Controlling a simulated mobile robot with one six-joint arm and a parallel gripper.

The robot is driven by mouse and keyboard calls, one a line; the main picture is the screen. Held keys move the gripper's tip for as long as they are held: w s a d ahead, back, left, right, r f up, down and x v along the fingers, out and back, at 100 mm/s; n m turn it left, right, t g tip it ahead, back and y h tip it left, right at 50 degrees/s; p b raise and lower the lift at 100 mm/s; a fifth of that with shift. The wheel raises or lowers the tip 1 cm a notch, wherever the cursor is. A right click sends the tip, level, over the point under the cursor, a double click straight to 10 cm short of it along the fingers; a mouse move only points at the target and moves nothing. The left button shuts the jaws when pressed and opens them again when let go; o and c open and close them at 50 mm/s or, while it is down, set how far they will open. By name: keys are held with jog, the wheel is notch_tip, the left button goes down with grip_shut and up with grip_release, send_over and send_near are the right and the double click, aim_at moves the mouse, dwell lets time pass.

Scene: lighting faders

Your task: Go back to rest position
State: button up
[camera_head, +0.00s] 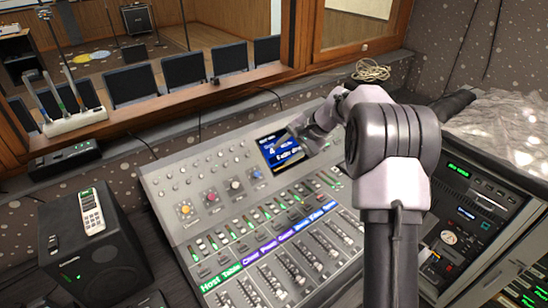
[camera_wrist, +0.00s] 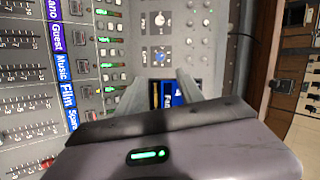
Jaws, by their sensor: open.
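The grey mixing console (camera_head: 165,185) fills the middle of the head view. It carries rows of faders (camera_head: 285,275) under coloured labels, among them Host, Piano, Guest, Music and Film. A small blue display (camera_head: 281,150) near its top edge shows a 4. My gripper (camera_head: 297,128) is above the console's upper part, close to the display. In the wrist view my gripper (camera_wrist: 157,76) has its two fingers apart with nothing between them, over the panel near the display (camera_wrist: 165,96). The gripper body hides part of the display and console there.
A black speaker (camera_head: 80,245) with a white remote (camera_head: 90,212) on it stands left of the console. A power strip (camera_head: 75,122) lies on the ledge behind. A dark equipment panel (camera_head: 480,205) is at the right. A coiled cable (camera_head: 370,70) lies at the back.

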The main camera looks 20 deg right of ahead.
jog(key=shift+s+d+r, duration=0.25)
jog(key=shift+r, duration=0.2)
